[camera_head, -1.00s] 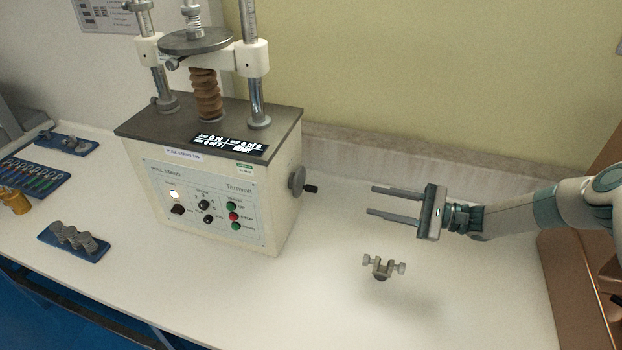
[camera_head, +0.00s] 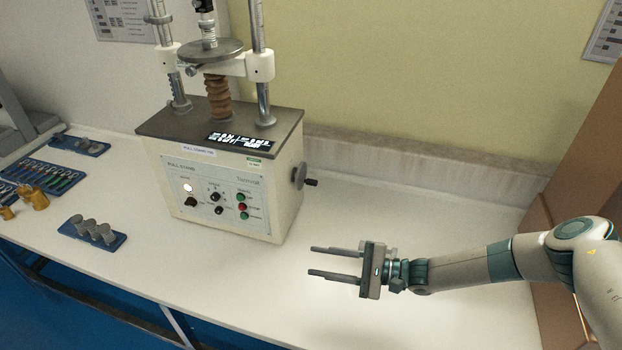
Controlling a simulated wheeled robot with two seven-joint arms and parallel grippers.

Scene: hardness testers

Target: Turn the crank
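The crank (camera_head: 311,182) is a small black handle on a grey round hub (camera_head: 298,176), on the right side of the pull stand (camera_head: 223,188). The stand is a cream box with a dark top, a control panel and two metal columns. My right gripper (camera_head: 309,261) is open and empty. Its two parallel fingers point left, in front of and below the crank in the picture, clearly apart from it. My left gripper is not in view.
A blue tray with grey cylinders (camera_head: 92,232) lies left of the stand. More blue trays (camera_head: 79,146) and brass pieces (camera_head: 33,197) lie further left. The bench right of the stand is clear.

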